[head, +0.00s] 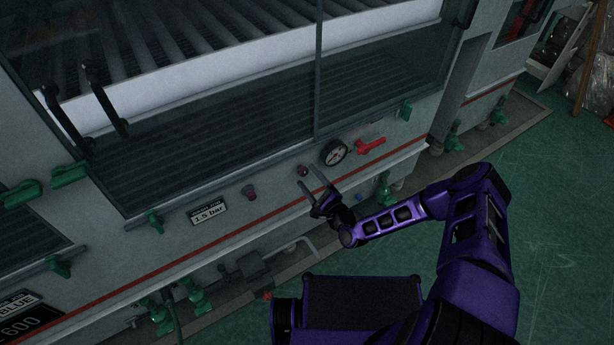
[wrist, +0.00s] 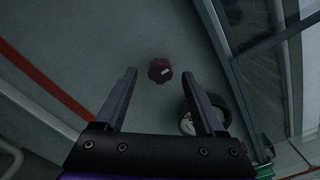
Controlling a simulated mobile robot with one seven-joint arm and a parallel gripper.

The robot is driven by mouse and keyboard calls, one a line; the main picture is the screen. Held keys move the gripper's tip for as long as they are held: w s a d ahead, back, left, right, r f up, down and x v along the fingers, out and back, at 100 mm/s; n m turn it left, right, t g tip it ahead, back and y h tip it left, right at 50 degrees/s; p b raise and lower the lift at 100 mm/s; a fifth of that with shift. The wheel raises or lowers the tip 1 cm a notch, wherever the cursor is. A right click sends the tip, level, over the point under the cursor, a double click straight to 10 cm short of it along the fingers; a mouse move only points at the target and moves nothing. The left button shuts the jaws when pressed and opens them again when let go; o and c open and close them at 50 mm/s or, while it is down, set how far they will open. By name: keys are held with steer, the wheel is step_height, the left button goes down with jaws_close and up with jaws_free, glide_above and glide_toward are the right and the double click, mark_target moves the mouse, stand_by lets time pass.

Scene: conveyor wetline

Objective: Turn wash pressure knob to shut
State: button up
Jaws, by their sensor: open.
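A dark red lobed knob (head: 303,170) sits on the grey machine panel, just left of a round gauge. In the wrist view the knob (wrist: 160,70) shows a small white mark on its face and lies ahead, between the lines of my two fingers. My gripper (head: 309,176) is open and empty, its fingertips close to this knob. Fingertips also show in the wrist view (wrist: 160,74); contact with the knob is not visible. A second reddish knob (head: 250,192) is further left. I cannot read which knob is named wash pressure.
The round gauge (head: 334,152) is close by, partly behind my right finger in the wrist view (wrist: 188,122). A red lever (head: 370,146) is right of it. A sign (head: 209,214) reads 1.5 bar. A glass window (head: 210,130) is above; green floor (head: 560,230) is open at right.

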steer(key=v, duration=1.6)
steer(key=shift+p, duration=0.3)
